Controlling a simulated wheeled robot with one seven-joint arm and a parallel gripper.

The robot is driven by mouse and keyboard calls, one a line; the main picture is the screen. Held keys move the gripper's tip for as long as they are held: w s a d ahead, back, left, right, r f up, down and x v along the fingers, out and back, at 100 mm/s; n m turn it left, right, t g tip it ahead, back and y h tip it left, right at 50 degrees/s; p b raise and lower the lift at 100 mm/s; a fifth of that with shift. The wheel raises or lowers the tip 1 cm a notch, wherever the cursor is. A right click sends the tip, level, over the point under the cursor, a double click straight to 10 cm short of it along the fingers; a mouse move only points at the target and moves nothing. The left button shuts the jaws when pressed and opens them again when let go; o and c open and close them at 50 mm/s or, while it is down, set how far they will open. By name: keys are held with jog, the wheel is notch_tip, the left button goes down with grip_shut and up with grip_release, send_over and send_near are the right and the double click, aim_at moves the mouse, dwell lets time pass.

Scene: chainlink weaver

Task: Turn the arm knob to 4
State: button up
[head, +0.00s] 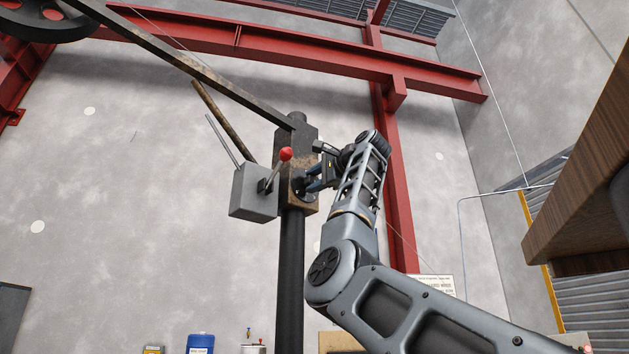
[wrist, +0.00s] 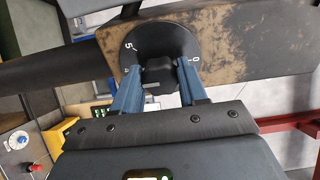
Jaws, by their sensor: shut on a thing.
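The arm knob (wrist: 157,72) is a small black grip on a round black dial (wrist: 160,38) with white numerals. In the head view my gripper (head: 316,183) reaches from the right to the worn brown-black block (head: 296,140) on the post. The knob is mostly hidden there.
A grey box (head: 252,193) with a red-ball lever (head: 286,154) sits just left of the block. A long bar (head: 200,70) slopes up left from the post (head: 290,270). A wooden slab (head: 585,160) overhangs at right; a red beam (head: 398,180) stands behind my arm.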

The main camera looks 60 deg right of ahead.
jog(key=shift+d, duration=0.1)
jog(key=o, duration=1)
jog(key=b+v, duration=0.3)
jog(key=v, duration=0.5)
jog(key=shift+f, duration=0.1)
